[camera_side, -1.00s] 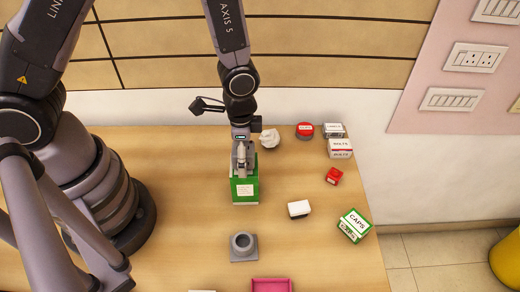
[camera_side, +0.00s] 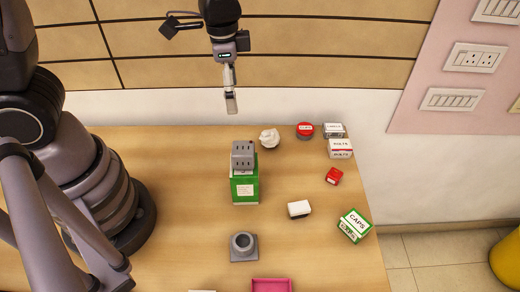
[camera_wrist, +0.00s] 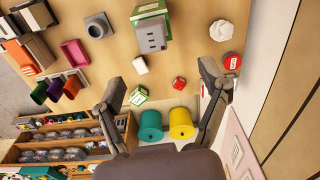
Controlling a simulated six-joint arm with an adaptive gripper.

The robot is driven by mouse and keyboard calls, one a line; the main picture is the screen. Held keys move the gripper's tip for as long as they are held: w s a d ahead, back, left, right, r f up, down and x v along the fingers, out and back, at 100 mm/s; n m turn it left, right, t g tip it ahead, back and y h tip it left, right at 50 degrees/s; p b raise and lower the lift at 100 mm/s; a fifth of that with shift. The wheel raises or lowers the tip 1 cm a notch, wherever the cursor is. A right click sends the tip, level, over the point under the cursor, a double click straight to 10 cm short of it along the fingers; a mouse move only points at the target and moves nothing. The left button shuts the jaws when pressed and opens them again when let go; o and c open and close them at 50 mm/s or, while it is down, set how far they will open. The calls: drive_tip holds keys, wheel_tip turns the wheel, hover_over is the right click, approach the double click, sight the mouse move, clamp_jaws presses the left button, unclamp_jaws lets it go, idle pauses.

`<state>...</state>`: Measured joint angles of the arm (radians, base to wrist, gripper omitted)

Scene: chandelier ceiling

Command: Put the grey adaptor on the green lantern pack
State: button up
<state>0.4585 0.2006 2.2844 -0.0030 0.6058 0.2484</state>
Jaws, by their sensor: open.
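The grey adaptor (camera_side: 243,154) sits on top of the green lantern pack (camera_side: 244,189), toward its back end in the side view. The pack is a green box with a white label, standing on the wooden table. In the wrist view the adaptor (camera_wrist: 151,37) shows its slotted face, with part of the green pack (camera_wrist: 150,9) beyond it. My gripper (camera_side: 231,108) is raised well above and behind the pack, apart from the adaptor. Its fingers (camera_wrist: 168,95) are spread and empty in the wrist view.
A grey round-holed block (camera_side: 243,246), a white box (camera_side: 299,209), a green-and-white caps box (camera_side: 354,225), a small red box (camera_side: 333,176) and a crumpled white object (camera_side: 269,138) stand around the pack. A pink tray (camera_side: 271,285) lies at the front edge. Clear table surrounds the pack.

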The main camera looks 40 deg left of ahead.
drive_tip(key=s+a+r+n+t, duration=0.5)
drive_tip(key=s+a+r+n, duration=0.3)
drive_tip(key=s+a+r, duration=0.4)
wheel_tip(320, 180, up, 2)
drive_tip(key=shift+s+a+r, duration=0.2)
drive_tip(key=shift+a, duration=0.6)
